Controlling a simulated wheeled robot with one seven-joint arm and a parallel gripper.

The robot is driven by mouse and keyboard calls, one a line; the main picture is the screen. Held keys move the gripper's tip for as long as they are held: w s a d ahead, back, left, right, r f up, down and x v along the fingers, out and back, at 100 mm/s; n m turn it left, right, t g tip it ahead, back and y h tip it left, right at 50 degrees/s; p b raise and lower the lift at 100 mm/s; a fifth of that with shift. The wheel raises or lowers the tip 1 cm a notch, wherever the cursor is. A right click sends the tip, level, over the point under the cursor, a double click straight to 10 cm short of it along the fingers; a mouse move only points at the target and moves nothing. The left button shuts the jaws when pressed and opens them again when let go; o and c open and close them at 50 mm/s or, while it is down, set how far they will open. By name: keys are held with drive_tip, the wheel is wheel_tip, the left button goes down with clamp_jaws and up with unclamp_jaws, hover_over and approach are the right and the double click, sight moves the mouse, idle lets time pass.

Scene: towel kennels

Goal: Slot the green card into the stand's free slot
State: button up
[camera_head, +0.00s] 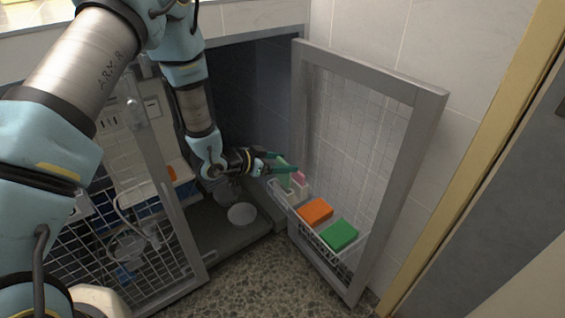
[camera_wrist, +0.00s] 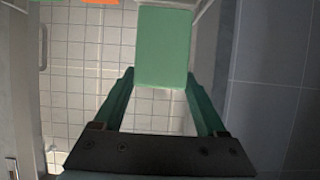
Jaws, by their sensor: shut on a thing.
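My gripper (camera_head: 283,163) is shut on the green card (camera_head: 284,178), beside the open kennel door. In the wrist view, the card (camera_wrist: 163,46) fills the space between the green fingertips (camera_wrist: 162,76). The white stand (camera_head: 290,194) is at the left end of the door's wire rack, right below the card. A pink card (camera_head: 299,178) shows upright at the stand. The stand's slots are too small to make out, and I cannot tell whether the green card touches the stand.
An orange block (camera_head: 316,211) and a green block (camera_head: 340,234) sit in the wire rack to the right of the stand. The framed mesh door (camera_head: 428,104) stands open. Round bowls, including one bowl (camera_head: 242,213), are on the kennel floor. A wire door (camera_head: 160,225) is at left.

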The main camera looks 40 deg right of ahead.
sight(282, 176)
drive_tip(key=shift+f+b, duration=1.9)
drive_tip(key=shift+f, duration=0.85)
drive_tip(key=o, duration=1.3)
drive_tip(key=shift+c, duration=0.2)
drive_tip(key=s+v, duration=0.1)
drive_tip(key=v, duration=0.9)
drive_tip(key=shift+w+a+r+p, duration=0.25)
drive_tip(key=shift+w+a+p, duration=0.1)
drive_tip(key=shift+w, duration=0.2)
